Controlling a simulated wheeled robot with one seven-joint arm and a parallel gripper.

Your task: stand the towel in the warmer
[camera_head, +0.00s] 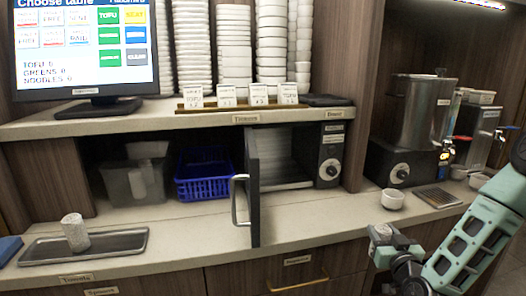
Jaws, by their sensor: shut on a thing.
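The warmer (331,170) is a dark box under the counter shelf, with a dial on its right side. Its door (254,195) stands open toward me, and the lit inside looks empty. My gripper (384,243) is at the lower right, in front of the counter and to the right of the warmer. It is shut on a small pale rolled towel (381,231), mostly hidden by the fingers. Another rolled towel (74,231) stands upright on a grey metal tray (118,243) at the left.
A blue basket (203,181) and a clear bin (130,183) sit left of the door. A small white bowl (392,199) and a drip grate (437,197) are on the right counter near my arm. The counter in front of the warmer is clear apart from the door.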

